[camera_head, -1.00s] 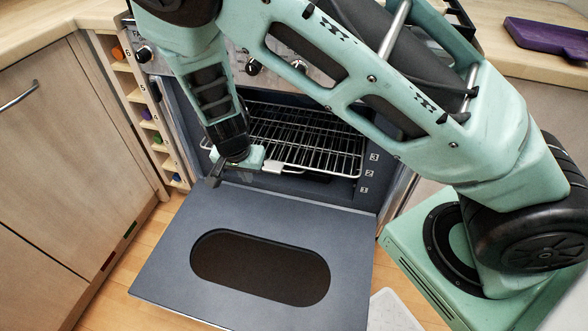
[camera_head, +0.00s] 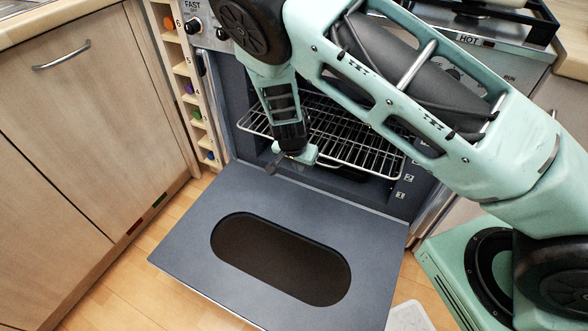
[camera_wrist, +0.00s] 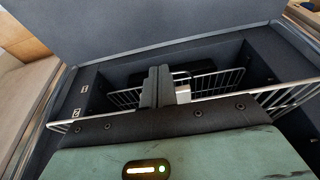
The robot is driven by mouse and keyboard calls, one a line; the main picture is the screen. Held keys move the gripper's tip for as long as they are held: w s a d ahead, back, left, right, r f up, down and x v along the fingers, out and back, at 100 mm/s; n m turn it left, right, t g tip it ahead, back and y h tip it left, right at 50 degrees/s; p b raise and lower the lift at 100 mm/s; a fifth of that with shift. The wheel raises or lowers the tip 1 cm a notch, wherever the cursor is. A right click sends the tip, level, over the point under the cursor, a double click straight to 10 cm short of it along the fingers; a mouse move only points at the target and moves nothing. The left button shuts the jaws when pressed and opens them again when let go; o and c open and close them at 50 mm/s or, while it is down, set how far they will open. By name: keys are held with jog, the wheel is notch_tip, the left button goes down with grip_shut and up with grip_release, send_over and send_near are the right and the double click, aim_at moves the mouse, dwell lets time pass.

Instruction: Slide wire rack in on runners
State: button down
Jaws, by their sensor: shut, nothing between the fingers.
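The wire rack (camera_head: 350,140) lies roughly level inside the oven cavity, its front edge near the opening. It also shows in the wrist view (camera_wrist: 125,98), on both sides of the fingers. My gripper (camera_head: 280,164) is at the front of the rack, over the inner end of the lowered oven door (camera_head: 180,250). In the wrist view, my gripper's fingers (camera_wrist: 155,87) are together and empty. A small pale tab (camera_wrist: 183,93) shows beside them. My arm hides part of the rack, and I cannot tell whether the fingers touch it.
Numbered shelf levels (camera_head: 409,178) mark the right side of the oven front. A narrow bottle shelf (camera_head: 188,88) and a wooden cupboard (camera_head: 80,110) stand to the left. The lowered door is bare, with open space above it.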

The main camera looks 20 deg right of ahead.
aim_at(318, 136)
jog(key=shift+w+d, duration=0.4)
jog(key=w+d, duration=0.9)
jog(key=shift+w+d, duration=0.25)
jog(key=shift+s+p, duration=0.1)
jog(key=shift+p, duration=0.2)
